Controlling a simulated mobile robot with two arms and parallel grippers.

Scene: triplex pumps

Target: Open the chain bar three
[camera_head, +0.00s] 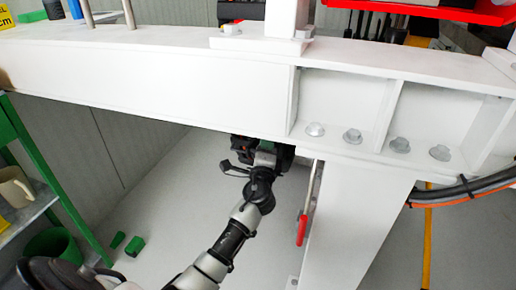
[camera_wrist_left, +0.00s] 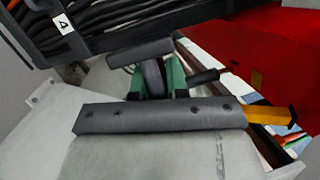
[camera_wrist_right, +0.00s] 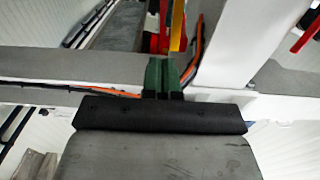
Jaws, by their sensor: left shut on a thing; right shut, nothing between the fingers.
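My left gripper (camera_wrist_left: 156,82) has its green fingers closed around a dark grey bar piece (camera_wrist_left: 140,52) in the left wrist view. This piece may be a chain bar, but I see no number on it. Beside it is a black cable chain (camera_wrist_left: 110,32) full of dark cables, with a white tag reading 4 (camera_wrist_left: 62,23). In the head view my left gripper (camera_head: 266,153) is under the white beam, partly hidden by its lower edge. My right gripper (camera_wrist_right: 164,76) is shut and empty in the right wrist view.
The white beam (camera_head: 150,85) crosses above my left arm, with a white post (camera_head: 355,220) to its right. A red handle (camera_head: 302,229) hangs beside the post. A green shelf frame (camera_head: 45,170) stands at the left. Dark hoses (camera_head: 465,190) run at the right.

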